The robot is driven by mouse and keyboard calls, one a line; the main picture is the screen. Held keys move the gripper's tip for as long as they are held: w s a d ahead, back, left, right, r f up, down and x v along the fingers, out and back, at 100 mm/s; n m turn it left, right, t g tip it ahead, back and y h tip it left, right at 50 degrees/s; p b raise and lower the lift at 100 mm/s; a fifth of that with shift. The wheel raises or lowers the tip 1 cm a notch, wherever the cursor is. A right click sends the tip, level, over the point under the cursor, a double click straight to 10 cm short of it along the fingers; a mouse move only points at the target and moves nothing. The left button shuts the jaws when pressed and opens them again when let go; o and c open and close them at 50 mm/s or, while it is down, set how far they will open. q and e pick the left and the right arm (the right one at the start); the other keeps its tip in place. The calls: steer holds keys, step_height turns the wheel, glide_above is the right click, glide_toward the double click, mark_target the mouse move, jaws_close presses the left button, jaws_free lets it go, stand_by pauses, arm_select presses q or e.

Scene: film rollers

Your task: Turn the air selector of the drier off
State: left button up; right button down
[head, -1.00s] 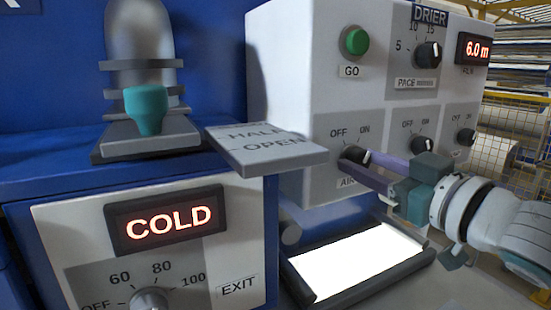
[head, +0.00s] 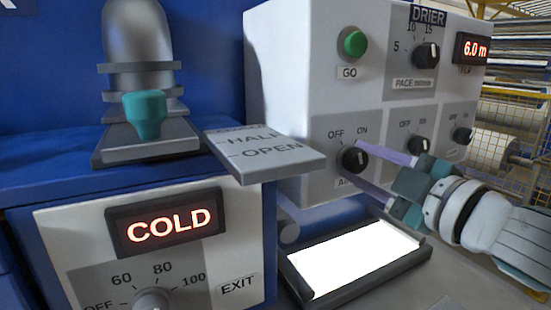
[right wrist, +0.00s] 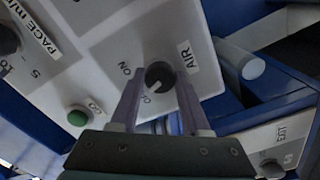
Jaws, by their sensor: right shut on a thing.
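The drier (head: 285,60) is a pale box with a grey panel of dark knobs. Its air selector (head: 353,160) is a round dark knob between the OFF and ON lettering and the AIR label. My right gripper (head: 360,165) has its two purple fingers on either side of this knob and is shut on it. In the right wrist view the air selector (right wrist: 160,74) sits between the fingertips of the right gripper (right wrist: 158,78). Its pale mark lies on the side towards the OFF lettering there. My left gripper is not in view.
The green GO button (head: 352,43), the pace knob (head: 427,53) and two more selectors (head: 419,145) (head: 462,135) are on the same panel. A grey HALF/OPEN plate (head: 265,155) juts out left of the air selector. A bright lit panel (head: 365,260) lies below.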

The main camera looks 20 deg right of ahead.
steer(key=shift+n, duration=1.1)
steer(key=shift+c, duration=1.9)
jaws_free()
steer(key=shift+s, duration=0.1)
steer(key=s+b, duration=0.1)
steer(key=s, duration=0.8)
steer(key=shift+s+d, duration=0.35)
steer(key=shift+d, duration=0.05)
